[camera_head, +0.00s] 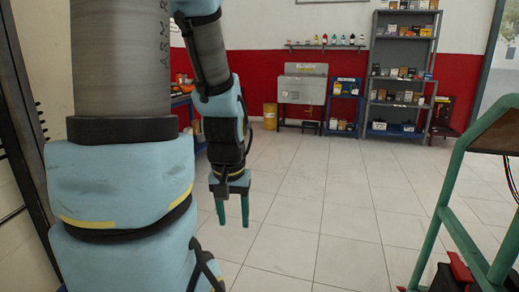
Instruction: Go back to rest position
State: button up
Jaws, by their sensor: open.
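My gripper (233,210) hangs at the lower end of my arm, left of the picture's middle. Its two green fingers point down and stand apart, with nothing between them. It is in the air above the pale tiled floor (320,215) and touches nothing that I can see. My own blue and grey arm links fill the left part of the view and hide what is behind them.
A green metal frame (448,180) stands close at the right. A grey shelf (402,70) with boxes, a sink unit (302,85) and a small blue rack (344,105) line the back wall. A blue workbench (183,100) is partly hidden behind my arm. The middle floor is clear.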

notch_tip(320, 180, up, 18)
jog(key=p, duration=1.7)
jog(key=shift+s+a, duration=0.15)
jog(key=shift+a, duration=0.25)
jog(key=shift+c, duration=0.3)
